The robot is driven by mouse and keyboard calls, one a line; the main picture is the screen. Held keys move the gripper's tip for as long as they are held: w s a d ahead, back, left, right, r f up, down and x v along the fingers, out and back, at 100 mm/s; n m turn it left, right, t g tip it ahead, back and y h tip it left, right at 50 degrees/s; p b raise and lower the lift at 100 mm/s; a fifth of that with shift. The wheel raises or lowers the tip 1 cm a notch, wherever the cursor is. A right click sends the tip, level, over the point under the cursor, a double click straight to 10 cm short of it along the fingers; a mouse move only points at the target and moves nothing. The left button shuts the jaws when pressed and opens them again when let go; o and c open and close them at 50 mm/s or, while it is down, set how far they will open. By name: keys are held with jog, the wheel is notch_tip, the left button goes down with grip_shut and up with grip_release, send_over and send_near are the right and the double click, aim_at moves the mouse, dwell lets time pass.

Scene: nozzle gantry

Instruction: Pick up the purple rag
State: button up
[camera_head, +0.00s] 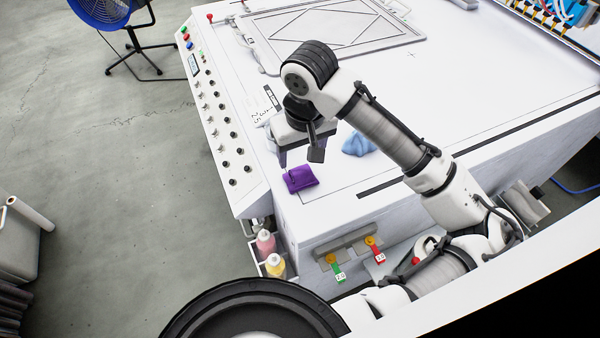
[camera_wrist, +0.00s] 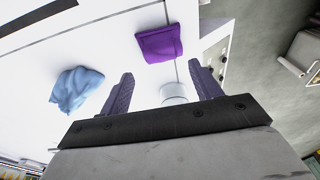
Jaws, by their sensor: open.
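The purple rag (camera_head: 300,179) lies folded flat on the white table top (camera_head: 340,190), near its front left corner. In the wrist view the rag (camera_wrist: 159,44) lies beyond the fingertips, between their two lines and nearer the right finger. My gripper (camera_head: 300,156) is open and empty, just above and behind the rag in the head view. Its two purple-grey fingers also show in the wrist view (camera_wrist: 160,82). They look apart from the rag, though the exact height is hard to tell.
A crumpled blue rag (camera_head: 358,144) lies right of my gripper. A control panel with knobs (camera_head: 222,135) borders the table's left side. A metal frame (camera_head: 335,35) lies at the back. Bottles (camera_head: 265,243) and hanging tags (camera_head: 340,272) are at the front below the edge.

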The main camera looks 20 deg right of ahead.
jog(key=shift+a+f+p, duration=0.2)
jog(key=shift+f+p, duration=0.5)
jog(key=shift+f, duration=2.1)
jog(key=shift+c, duration=0.4)
jog(key=c, duration=0.5)
